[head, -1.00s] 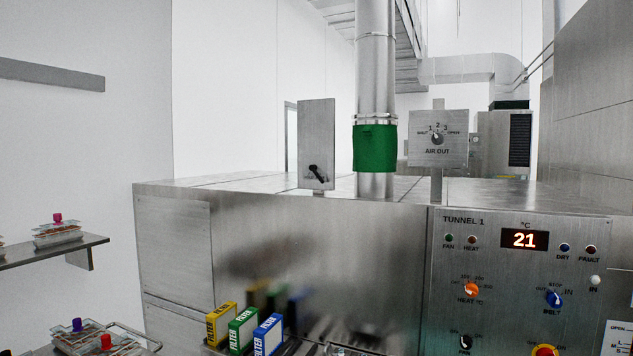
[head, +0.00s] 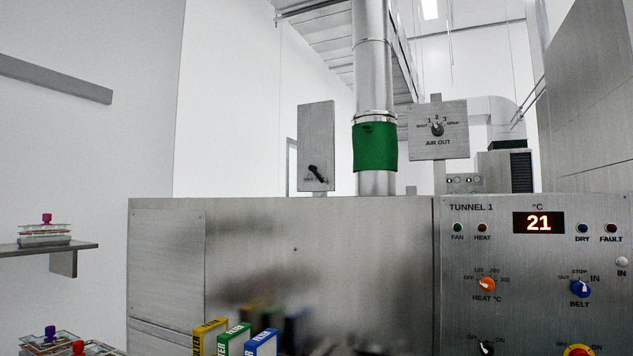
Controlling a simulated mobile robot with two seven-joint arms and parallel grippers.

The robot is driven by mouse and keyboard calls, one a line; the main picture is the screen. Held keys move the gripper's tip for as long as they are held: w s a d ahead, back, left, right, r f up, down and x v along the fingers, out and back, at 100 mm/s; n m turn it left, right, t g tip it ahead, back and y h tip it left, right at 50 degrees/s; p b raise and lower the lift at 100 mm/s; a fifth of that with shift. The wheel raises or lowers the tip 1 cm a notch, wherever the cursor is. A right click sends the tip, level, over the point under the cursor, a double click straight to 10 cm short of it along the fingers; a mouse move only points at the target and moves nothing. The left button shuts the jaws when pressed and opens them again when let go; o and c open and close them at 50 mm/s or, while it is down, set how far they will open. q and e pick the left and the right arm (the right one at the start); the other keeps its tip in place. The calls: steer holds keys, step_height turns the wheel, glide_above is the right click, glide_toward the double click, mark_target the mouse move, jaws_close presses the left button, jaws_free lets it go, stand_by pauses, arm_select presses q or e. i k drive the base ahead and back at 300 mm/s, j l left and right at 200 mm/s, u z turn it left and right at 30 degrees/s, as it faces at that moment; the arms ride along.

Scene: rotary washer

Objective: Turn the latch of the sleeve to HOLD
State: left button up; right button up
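A green sleeve (head: 375,147) is wrapped around the vertical steel duct above the machine. To its left stands an upright metal plate (head: 316,135) with a small black latch handle (head: 315,173) near its lower end. The handle slants from upper left to lower right. The lettering beside it is too small to read. Neither of my grippers is in the head view.
The steel machine (head: 250,225) fills the middle, with the TUNNEL 1 panel (head: 520,260) at right. The AIR OUT dial plate (head: 438,130) stands right of the sleeve. Yellow, green and blue filter boxes (head: 234,340) stand in front. A shelf (head: 60,248) juts in at left.

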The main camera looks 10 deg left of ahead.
mark_target(314, 168)
steer(key=i+l, duration=0.1)
steer(key=i, duration=0.35)
steer(key=i+l+u, duration=0.1)
steer(key=i, duration=0.35)
steer(key=i+l, duration=0.2)
steer(key=i, duration=0.2)
